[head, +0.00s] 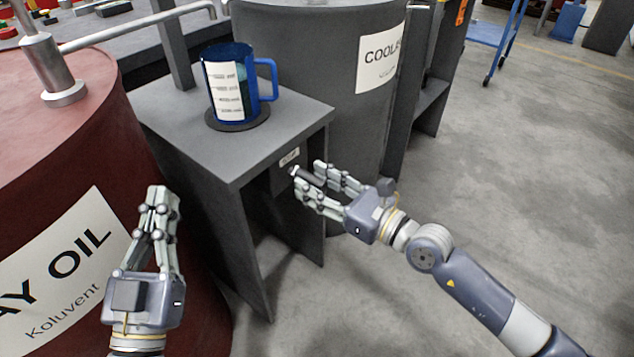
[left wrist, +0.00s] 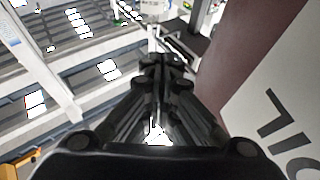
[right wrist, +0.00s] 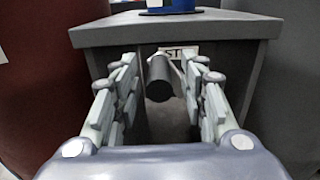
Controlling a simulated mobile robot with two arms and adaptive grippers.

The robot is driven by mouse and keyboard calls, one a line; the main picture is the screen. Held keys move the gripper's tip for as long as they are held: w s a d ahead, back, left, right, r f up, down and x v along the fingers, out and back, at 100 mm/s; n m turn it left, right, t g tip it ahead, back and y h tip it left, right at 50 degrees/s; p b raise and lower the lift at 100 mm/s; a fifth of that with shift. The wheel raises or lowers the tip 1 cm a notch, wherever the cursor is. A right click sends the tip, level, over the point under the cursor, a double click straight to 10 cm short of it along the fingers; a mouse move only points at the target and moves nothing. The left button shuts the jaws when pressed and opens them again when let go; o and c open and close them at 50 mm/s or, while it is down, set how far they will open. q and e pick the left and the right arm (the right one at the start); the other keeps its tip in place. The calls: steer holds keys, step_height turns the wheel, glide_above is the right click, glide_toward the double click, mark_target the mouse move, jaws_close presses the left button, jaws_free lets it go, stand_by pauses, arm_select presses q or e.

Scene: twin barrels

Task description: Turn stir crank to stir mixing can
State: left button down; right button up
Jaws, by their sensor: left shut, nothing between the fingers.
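The blue mixing can (head: 228,85), with a white marked label and side handle, stands upright on a dark round disc (head: 238,120) on the grey stand (head: 180,125). The black stir crank handle (head: 309,178) sticks out from the stand's front below its top. My right gripper (head: 307,180) is open, its fingers on either side of the handle. In the right wrist view the handle (right wrist: 159,80) lies between the fingers with gaps on both sides. My left gripper (head: 160,195) is shut and empty, in front of the red barrel. The crank's arm is mostly hidden.
The red barrel (head: 100,110) stands at the left and a dark grey barrel (head: 310,60) behind the stand to the right, both close to it. A small label (right wrist: 178,52) sits above the crank. A blue cart (head: 490,35) stands far back. The floor at the right is clear.

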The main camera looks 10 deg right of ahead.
jaws_close()
arm_select(q)
steer(key=shift+w+a+f+g+y+p, duration=0.1)
steer(key=shift+w+f+g+y+p, duration=0.1)
steer(key=shift+f+g, duration=0.4)
steer(key=shift+w+f+g+y+p, duration=0.15)
steer(key=shift+w+f+g+y, duration=0.1)
steer(key=shift+f, duration=0.65)
steer(key=shift+w+a+f+g+y+p, duration=0.15)
steer(key=shift+f+g, duration=0.3)
steer(key=shift+f, duration=0.3)
arm_select(e)
steer(key=shift+w+d+r+m, duration=0.15)
steer(key=shift+w+m, duration=0.05)
steer(key=shift+m, duration=0.5)
arm_select(q)
steer(key=shift+d, duration=0.1)
arm_select(e)
jaws_free()
